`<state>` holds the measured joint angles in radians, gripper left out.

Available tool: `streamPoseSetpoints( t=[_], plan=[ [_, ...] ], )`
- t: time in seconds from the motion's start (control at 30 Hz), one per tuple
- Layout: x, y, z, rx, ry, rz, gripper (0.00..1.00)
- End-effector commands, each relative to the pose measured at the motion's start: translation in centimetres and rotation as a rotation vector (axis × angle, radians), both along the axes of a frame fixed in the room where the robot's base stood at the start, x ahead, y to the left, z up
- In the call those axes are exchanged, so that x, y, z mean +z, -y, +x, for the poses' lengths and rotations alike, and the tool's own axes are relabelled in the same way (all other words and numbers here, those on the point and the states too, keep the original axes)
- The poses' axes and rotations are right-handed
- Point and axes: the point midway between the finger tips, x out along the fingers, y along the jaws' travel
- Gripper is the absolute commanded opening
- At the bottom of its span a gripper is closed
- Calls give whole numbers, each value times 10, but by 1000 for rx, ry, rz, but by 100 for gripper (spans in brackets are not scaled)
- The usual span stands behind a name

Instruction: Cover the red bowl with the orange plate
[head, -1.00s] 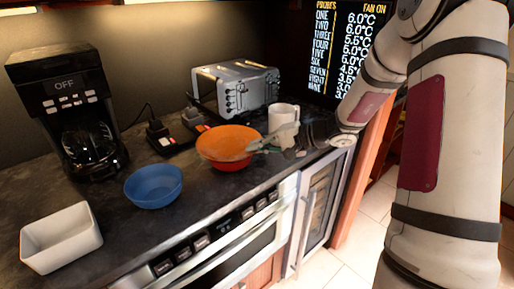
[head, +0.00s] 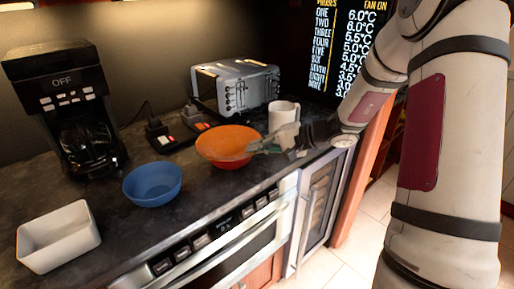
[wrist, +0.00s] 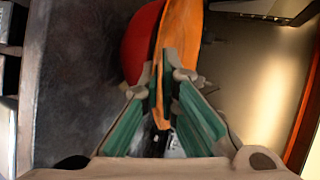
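The orange plate (head: 226,139) lies over the top of the red bowl (head: 232,165) on the dark counter. Only a strip of the bowl's side shows below the plate in the head view. In the wrist view the plate (wrist: 181,30) is seen edge-on beside the red bowl (wrist: 141,42). My gripper (head: 256,147) reaches in from the right at the plate's right edge. In the wrist view my gripper's fingers (wrist: 165,82) are close together with the plate's rim between them. The bowl's inside is hidden.
A blue bowl (head: 152,185) and a white rectangular dish (head: 57,237) stand to the left. A white mug (head: 284,115) is close behind my gripper. A toaster (head: 236,88) and coffee maker (head: 75,110) stand at the back. The counter's front edge is near the red bowl.

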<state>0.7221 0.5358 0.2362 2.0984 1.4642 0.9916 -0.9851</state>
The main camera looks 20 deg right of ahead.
Motion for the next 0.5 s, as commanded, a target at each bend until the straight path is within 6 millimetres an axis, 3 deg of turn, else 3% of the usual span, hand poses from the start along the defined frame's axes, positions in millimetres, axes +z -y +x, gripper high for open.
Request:
streamPoseSetpoints(
  t=[0.3,0.43,0.5],
  plan=[
    [-2,0,0,0,2,1,0],
    [-2,0,0,0,1,0,28],
    [-2,0,0,0,1,0,28]
  ],
)
